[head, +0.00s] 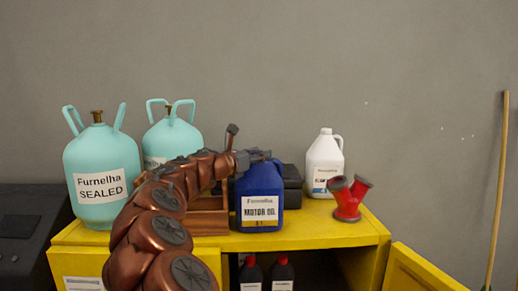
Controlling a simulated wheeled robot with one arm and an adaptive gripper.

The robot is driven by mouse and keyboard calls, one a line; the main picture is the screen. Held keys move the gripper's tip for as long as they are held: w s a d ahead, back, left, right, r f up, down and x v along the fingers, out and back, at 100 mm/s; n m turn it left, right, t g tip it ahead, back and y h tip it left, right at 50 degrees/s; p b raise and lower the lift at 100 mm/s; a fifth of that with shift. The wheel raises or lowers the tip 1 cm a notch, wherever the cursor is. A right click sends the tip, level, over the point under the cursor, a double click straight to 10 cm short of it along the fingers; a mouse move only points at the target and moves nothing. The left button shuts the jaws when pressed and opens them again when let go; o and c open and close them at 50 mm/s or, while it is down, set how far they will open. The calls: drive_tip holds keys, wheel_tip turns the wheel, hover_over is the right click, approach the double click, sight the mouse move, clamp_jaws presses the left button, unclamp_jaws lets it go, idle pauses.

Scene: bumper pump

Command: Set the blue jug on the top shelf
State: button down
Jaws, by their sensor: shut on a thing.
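The blue jug (262,196) with a "Motor Oil" label is upright over the top of the yellow cabinet (325,232), near its front edge. I cannot tell whether its base touches the surface or is just above it. My copper-coloured arm comes up from the lower left, in front of the cabinet. My gripper (254,157) is at the jug's top, shut on it around the cap and handle area. The fingers are small and partly hidden, so their exact hold is unclear.
Two teal gas cylinders (100,172) stand at the left. A dark case (292,184) is behind the jug, a white jug (324,162) and a red object (348,199) to its right. Dark bottles (283,273) stand below. The cabinet door (418,272) is open.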

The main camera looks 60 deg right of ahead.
idle(0.4)
drive_tip(key=c, duration=0.6)
unclamp_jaws()
drive_tip(key=shift+f, duration=0.1)
drive_tip(key=w+a+b, duration=0.1)
drive_tip(key=a+b, duration=0.2)
drive_tip(key=a, duration=0.9)
drive_tip(key=shift+w, duration=0.15)
